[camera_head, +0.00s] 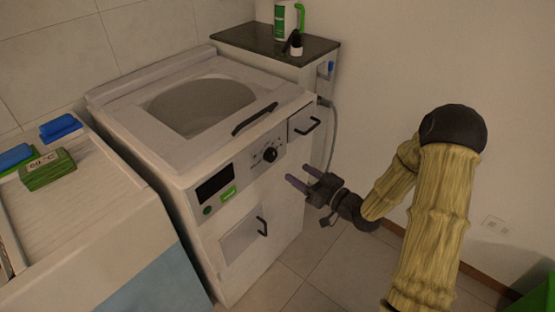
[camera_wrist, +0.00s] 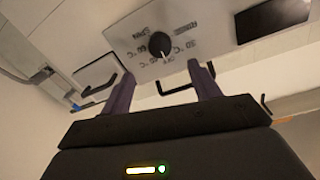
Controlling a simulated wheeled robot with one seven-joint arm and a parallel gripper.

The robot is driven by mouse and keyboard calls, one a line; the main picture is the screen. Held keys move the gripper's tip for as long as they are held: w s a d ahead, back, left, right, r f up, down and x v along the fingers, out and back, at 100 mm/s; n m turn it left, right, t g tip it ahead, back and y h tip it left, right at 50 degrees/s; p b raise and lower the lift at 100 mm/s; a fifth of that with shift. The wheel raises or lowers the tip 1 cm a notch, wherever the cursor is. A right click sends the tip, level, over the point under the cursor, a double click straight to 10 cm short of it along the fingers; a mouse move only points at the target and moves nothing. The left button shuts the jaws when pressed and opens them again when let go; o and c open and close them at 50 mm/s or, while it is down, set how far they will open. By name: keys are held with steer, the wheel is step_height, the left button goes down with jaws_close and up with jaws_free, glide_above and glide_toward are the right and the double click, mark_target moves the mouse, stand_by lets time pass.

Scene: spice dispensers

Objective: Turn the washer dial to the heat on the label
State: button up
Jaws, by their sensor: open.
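The washer (camera_head: 235,190) stands in the middle of the head view. Its black dial (camera_head: 270,155) is on the front control panel. In the wrist view the dial (camera_wrist: 158,44) appears upside down, with a pale pointer line towards the gripper side, near a short mark that seems to read OFF. Temperature marks, SPIN and another word surround it. A green block (camera_head: 47,170) at the left bears a label that seems to read 60 °C. My gripper (camera_head: 298,174) is open and empty, in front of and right of the dial, apart from it. Its fingers (camera_wrist: 161,73) point at the panel.
A dark display (camera_head: 215,181) and green sticker lie left of the dial. A drawer handle (camera_head: 308,126), lid handle (camera_head: 255,118) and lower door handle (camera_head: 262,226) stick out nearby. Blue-topped items (camera_head: 60,127) sit on the left counter. Bottles (camera_head: 287,20) stand behind.

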mark_target(274, 157)
steer(key=x, duration=0.9)
steer(key=shift+w+a, duration=0.25)
steer(key=shift+a, duration=0.1)
steer(key=c, duration=1)
